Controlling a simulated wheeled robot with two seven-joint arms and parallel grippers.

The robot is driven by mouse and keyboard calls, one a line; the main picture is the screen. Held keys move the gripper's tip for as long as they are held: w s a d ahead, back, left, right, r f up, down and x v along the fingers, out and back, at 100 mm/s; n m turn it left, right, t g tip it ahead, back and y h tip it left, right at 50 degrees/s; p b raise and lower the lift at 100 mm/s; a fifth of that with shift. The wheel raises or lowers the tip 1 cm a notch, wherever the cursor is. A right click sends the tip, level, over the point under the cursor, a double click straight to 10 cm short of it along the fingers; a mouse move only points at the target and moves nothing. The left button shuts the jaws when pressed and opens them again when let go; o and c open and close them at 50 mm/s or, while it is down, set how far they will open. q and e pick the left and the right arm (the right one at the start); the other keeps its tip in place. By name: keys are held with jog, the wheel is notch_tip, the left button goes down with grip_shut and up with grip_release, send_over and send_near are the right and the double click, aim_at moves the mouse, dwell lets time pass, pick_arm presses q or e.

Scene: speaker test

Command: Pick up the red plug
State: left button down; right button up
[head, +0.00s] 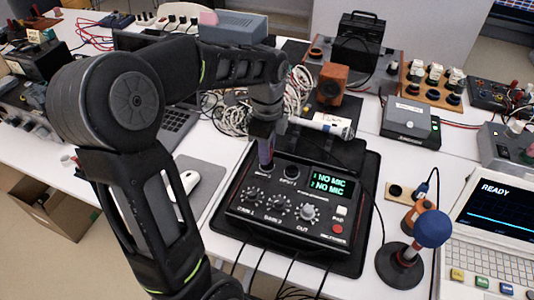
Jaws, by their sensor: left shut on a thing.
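A black mixer box (243,226) with a green display reading NO MIC on both lines stands in the middle of the table. My left gripper (265,137) points down over its back left, at the input sockets. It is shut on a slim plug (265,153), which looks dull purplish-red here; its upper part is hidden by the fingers. The plug stands upright at the left input socket; I cannot tell whether it is inside it or just above it. The socket to its right (291,172) looks empty. My right gripper is not in view.
A microphone (322,125) lies behind the box near a tangle of white cable (232,118). A blue-topped stand (432,229) and a laptop reading READY (495,215) are at right. A white mouse (188,181) lies at left. Black cables run off the front.

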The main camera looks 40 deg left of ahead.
pick_arm(q)
notch_tip(320, 180, up, 9)
jog(key=shift+f, duration=0.15)
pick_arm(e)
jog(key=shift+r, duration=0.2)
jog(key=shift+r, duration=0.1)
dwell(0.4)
